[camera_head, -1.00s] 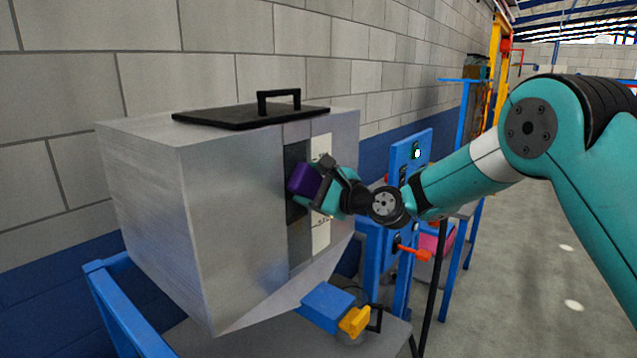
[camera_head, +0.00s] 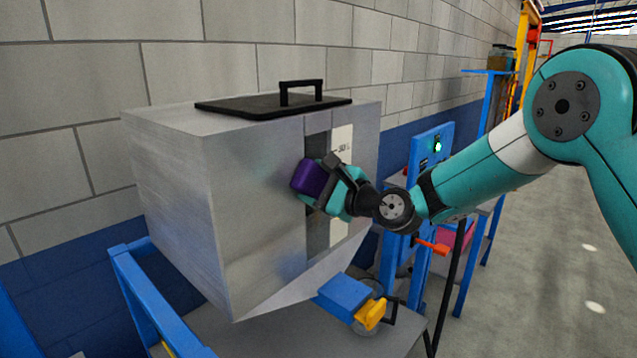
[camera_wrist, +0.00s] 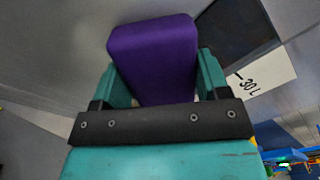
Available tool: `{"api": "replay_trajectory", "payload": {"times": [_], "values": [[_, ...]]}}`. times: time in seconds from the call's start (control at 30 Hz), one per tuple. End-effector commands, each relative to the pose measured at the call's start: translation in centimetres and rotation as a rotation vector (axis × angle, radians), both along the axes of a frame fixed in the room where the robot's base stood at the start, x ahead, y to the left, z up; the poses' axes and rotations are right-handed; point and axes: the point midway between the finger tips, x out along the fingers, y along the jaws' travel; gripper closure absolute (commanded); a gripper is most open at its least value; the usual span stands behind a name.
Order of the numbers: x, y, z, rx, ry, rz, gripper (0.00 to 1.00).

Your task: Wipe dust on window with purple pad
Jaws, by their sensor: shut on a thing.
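The purple pad (camera_head: 309,178) is held in my gripper (camera_head: 325,185), in front of the grey metal hopper (camera_head: 255,180). In the wrist view the pad (camera_wrist: 153,55) sits between the two teal fingers of my gripper (camera_wrist: 155,85). The window (camera_head: 318,232) is a dark upright strip in the hopper's face. The pad is at the window's left edge, partly over the bare metal. I cannot tell if it touches the surface. The window also shows in the wrist view (camera_wrist: 232,30), to the right of the pad. Part of the window is hidden by my gripper. I cannot make out dust on it.
A white scale strip (camera_head: 340,150) marked 30 L runs beside the window. A black lid (camera_head: 270,107) with a handle is on the hopper top. Below are a blue block (camera_head: 344,297) and yellow lever (camera_head: 370,314). A blue panel (camera_head: 430,150) stands to the right.

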Motion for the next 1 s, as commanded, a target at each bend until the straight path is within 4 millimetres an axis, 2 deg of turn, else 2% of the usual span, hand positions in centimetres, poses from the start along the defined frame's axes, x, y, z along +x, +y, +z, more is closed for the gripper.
{"api": "replay_trajectory", "payload": {"times": [0.6, 1.0], "values": [[-3.4, -4.5, -0.2, -0.001, -0.001, -0.001, 0.5], [-3.7, -4.8, 0.0, 0.0, 0.0, 0.0, 0.5]]}}
